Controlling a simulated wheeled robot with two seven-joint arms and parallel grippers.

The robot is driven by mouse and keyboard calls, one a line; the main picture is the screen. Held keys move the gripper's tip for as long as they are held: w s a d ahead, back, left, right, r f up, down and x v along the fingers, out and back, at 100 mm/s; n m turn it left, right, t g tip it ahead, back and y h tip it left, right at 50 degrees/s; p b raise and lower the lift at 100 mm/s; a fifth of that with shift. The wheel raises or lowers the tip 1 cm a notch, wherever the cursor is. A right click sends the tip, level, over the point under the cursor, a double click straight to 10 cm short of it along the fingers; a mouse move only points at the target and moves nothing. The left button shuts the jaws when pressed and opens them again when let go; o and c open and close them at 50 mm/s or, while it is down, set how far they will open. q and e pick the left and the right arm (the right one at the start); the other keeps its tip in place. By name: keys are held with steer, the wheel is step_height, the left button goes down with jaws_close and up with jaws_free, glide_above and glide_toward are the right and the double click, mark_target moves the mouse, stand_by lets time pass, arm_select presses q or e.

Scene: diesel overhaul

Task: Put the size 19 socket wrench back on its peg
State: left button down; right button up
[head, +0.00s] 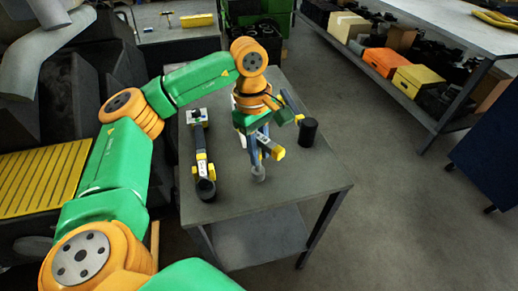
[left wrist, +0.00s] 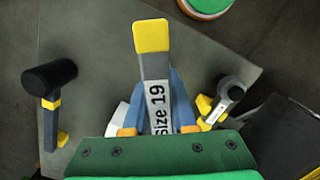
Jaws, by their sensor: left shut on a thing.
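The size 19 socket wrench (left wrist: 155,80) has a grey handle, a yellow end and a white "size 19" label. My left gripper (left wrist: 157,115) is shut on it, with blue fingers on both sides of the label. In the head view, the wrench's yellow end (head: 278,153) sticks out beside my left gripper (head: 257,143), over the grey table. A small grey round piece (head: 258,173) shows below the gripper; I cannot tell what it belongs to. The wrench's other end is hidden in the wrist view. I do not make out its peg. My right gripper is not in view.
The table's front part is clear. A shelf bench (head: 440,25) with boxes stands at the back right, with open floor before it.

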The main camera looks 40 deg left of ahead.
mark_target(260, 137)
arm_select(q)
steer(key=shift+f+b, duration=0.4)
steer(key=shift+f, duration=0.2)
steer(key=shift+c, duration=0.4)
jaws_free()
step_height(260, 137, up, 9)
steer(key=p, duration=0.8)
steer(key=shift+r, duration=0.2)
steer(key=shift+f, duration=0.15)
